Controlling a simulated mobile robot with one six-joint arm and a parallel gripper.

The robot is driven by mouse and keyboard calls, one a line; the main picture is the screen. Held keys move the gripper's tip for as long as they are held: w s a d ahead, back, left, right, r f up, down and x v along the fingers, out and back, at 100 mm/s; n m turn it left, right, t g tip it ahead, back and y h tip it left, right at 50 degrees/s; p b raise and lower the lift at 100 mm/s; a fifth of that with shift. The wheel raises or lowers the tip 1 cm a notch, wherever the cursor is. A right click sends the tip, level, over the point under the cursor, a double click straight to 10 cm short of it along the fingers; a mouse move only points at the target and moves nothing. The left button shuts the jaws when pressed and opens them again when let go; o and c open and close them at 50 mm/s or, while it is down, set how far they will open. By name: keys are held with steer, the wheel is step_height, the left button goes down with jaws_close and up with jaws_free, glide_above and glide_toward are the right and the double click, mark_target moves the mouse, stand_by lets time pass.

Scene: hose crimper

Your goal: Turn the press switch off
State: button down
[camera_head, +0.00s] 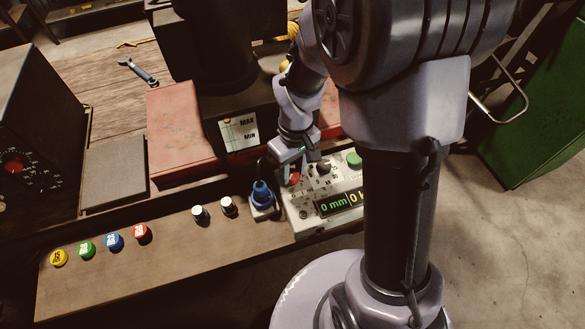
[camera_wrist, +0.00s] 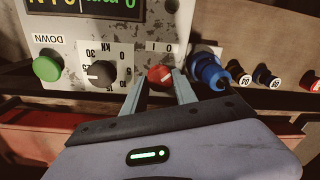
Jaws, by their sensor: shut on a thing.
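The press switch is a red rotary knob (camera_wrist: 160,75) on the light grey control panel (camera_wrist: 115,53), with the marks O and I beside it. In the wrist view my gripper (camera_wrist: 160,82) has a finger on each side of the knob and is shut on it. A pale mark shows on the knob, but I cannot clearly tell which mark it points to. In the head view my gripper (camera_head: 292,167) reaches down to the red knob (camera_head: 294,179) at the panel's back left, partly covering it.
A black dial (camera_wrist: 102,74) and green DOWN button (camera_wrist: 47,68) share the panel with a lit display (camera_head: 337,205). A blue connector (camera_head: 262,194) stands close beside the knob. Several coloured caps (camera_head: 114,241) lie along the bench edge (camera_head: 180,262). The red press base (camera_head: 172,140) lies behind.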

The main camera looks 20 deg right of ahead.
mark_target(295, 171)
steer(key=c, duration=1)
jaws_free()
steer(key=shift+o, duration=0.2)
steer(key=shift+r, duration=0.15)
step_height(295, 171, up, 17)
steer(key=p, duration=0.6)
steer(key=shift+w+d, duration=0.15)
steer(key=shift+d, duration=0.3)
steer(key=s+a+m+t+b, duration=0.2)
steer(key=s+m+t+b, duration=0.1)
steer(key=s+m+b, duration=0.1)
steer(key=s+a+f+m+t+y+b, duration=0.1)
steer(key=s+a+m+t+b, duration=0.2)
steer(key=s+b, duration=0.4)
steer(key=s+m, duration=0.1)
steer(key=s, duration=0.1)
steer(key=shift+s, duration=0.3)
